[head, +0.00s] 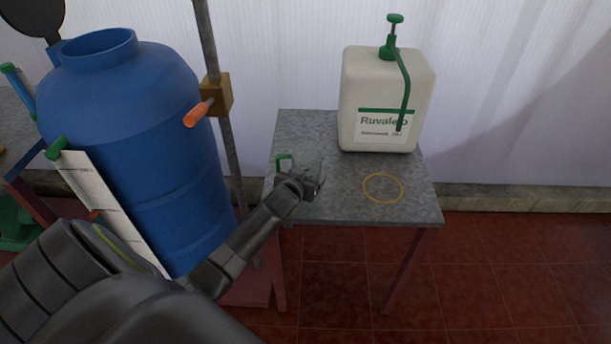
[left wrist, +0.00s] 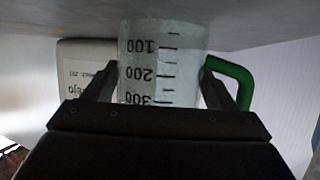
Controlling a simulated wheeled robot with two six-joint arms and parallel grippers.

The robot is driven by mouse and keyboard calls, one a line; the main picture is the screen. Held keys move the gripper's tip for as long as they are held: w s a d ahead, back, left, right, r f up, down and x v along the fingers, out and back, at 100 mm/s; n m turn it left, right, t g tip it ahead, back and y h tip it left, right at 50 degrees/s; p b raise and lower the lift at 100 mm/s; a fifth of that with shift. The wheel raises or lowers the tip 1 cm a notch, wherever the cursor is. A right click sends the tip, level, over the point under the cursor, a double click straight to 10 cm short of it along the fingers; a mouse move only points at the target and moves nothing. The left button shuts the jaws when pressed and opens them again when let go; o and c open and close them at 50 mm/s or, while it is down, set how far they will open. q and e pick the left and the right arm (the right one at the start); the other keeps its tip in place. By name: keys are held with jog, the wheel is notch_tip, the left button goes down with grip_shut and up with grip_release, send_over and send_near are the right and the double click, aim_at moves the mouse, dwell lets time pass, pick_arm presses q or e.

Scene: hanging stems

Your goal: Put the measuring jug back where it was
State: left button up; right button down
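The measuring jug (head: 307,163) is clear, with a green handle, at the left part of the grey table (head: 340,207). In the left wrist view the jug (left wrist: 160,62) appears upside down, with its 100, 200 and 300 marks facing me and the handle at the right. Its base is at the table top; I cannot tell if it touches. My left gripper (head: 308,187) has one finger on each side of the jug, and both fingertips (left wrist: 158,85) meet its wall. A yellow ring (head: 383,188) is marked on the table, right of the jug, with nothing in it. My right gripper is out of view.
A white Ruvalejo canister (head: 385,100) with a green pump stands at the table's back right. A blue barrel (head: 130,130) stands left of the table. A metal pole (head: 228,150) with a brass block and orange handle (head: 199,113) rises between them.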

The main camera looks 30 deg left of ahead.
pick_arm(q)
jog(key=o, duration=0.3)
jog(key=shift+r, duration=0.1)
jog(key=shift+s+r, duration=0.1)
jog(key=v, duration=1.1)
jog(key=shift+s+d+r+p, duration=0.15)
jog(key=shift+s+p, duration=0.15)
jog(key=shift+s, duration=0.05)
